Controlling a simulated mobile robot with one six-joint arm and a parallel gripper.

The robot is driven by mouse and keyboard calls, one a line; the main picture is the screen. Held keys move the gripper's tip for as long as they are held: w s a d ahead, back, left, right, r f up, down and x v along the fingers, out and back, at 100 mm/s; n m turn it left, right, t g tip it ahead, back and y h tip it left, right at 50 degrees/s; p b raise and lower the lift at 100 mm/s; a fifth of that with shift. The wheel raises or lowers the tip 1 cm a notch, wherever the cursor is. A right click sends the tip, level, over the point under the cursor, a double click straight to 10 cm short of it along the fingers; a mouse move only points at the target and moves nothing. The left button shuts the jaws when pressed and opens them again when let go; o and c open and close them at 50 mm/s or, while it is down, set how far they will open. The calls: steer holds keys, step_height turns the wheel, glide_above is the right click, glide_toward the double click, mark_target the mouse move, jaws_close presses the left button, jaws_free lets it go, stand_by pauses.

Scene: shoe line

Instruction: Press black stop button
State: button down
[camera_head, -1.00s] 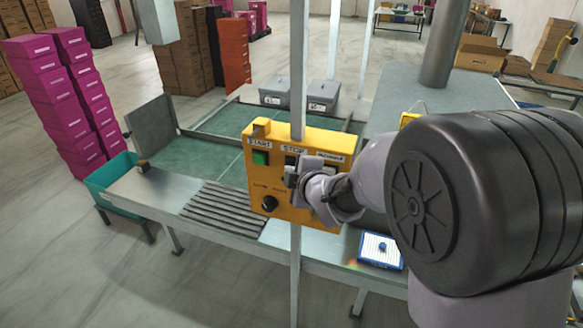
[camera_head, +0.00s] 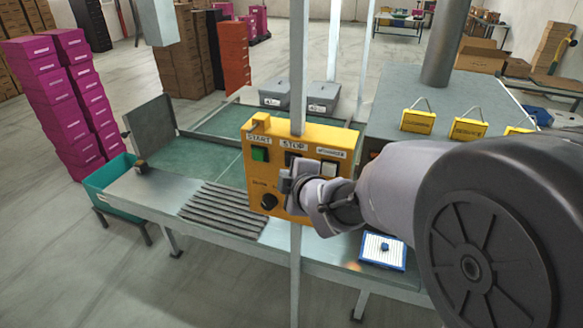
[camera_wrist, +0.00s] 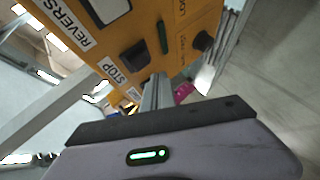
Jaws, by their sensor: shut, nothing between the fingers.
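The yellow control box (camera_head: 318,140) is mounted on a grey post. Its black stop button (camera_head: 291,159) sits under the STOP label, partly hidden by my gripper in the head view. In the wrist view the black button (camera_wrist: 134,57) shows clear beside its STOP label (camera_wrist: 113,71). My gripper (camera_head: 287,184) is shut and empty, in front of the box and just below the stop button. In the wrist view the narrow fingers (camera_wrist: 157,91) point at the box, beside the button. I cannot tell whether the fingertips touch the box.
A green start button (camera_head: 260,154) is left of the stop button and a white button (camera_head: 329,169) right of it. A black knob (camera_head: 269,202) sits low on the box. A metal conveyor table (camera_head: 165,191) runs behind, with a blue-and-white pad (camera_head: 383,261) on it.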

steer(key=s+b, duration=0.1)
steer(key=s+a+b, duration=0.1)
steer(key=s, duration=0.1)
steer(key=shift+s, duration=0.15)
stand_by(0.5)
steer(key=s+d+f+m+g+h+b, duration=0.2)
steer(key=s+d+m+g+h+b, duration=0.15)
steer(key=s+d+m, duration=1)
steer(key=s+a+f+m+g+y+b, duration=0.1)
steer(key=s+f+m+g, duration=0.2)
steer(key=s+m, duration=0.6)
steer(key=s+f, duration=0.1)
steer(key=s, duration=0.5)
steer(key=shift+s+a, duration=0.15)
steer(key=shift+s, duration=0.05)
